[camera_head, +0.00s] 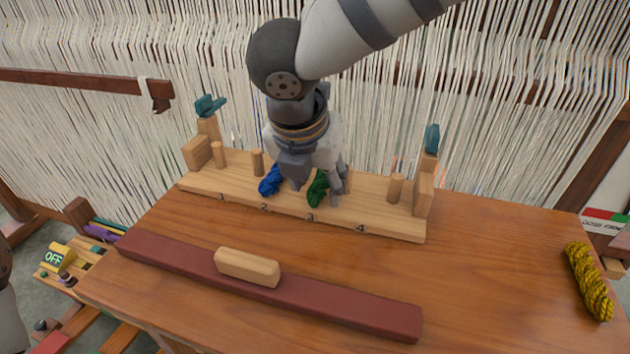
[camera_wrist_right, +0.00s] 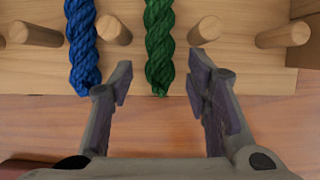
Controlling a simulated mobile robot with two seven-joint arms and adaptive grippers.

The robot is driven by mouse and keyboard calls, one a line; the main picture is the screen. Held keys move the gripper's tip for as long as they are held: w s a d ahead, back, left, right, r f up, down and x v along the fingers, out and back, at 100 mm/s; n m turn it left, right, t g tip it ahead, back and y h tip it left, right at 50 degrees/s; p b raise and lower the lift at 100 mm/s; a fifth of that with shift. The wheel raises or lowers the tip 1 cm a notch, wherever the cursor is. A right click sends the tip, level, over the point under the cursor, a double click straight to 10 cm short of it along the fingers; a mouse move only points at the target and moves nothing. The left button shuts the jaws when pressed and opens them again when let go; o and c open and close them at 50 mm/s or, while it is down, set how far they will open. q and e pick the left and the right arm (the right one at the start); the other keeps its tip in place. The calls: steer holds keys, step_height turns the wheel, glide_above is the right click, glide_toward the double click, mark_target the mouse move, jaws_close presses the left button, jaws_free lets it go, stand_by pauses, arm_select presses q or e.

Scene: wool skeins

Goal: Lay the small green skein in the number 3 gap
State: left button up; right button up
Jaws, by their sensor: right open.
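The small green skein (camera_head: 318,188) lies on the wooden peg rack (camera_head: 390,222) at the number 3. In the right wrist view the green skein (camera_wrist_right: 158,45) lies between two pegs, apart from both. My right gripper (camera_head: 315,190) is over the rack there. In the right wrist view its open fingers (camera_wrist_right: 163,75) stand either side of the skein's near end, with clear space at both sides. The skein looks to rest on the board, not gripped. In the head view the gripper partly hides the skein and nearby pegs. My left gripper is out of view.
A blue skein (camera_head: 270,181) lies in the number 2 gap, left of the green one. A yellow skein (camera_head: 588,281) lies at the table's right. A dark red bar (camera_head: 330,301) with a wooden block (camera_head: 247,266) lies in front. Loom threads hang behind.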

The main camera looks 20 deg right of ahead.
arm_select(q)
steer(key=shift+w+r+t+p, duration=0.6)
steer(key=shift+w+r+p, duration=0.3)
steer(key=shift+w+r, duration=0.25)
arm_select(e)
steer(key=v, duration=1.2)
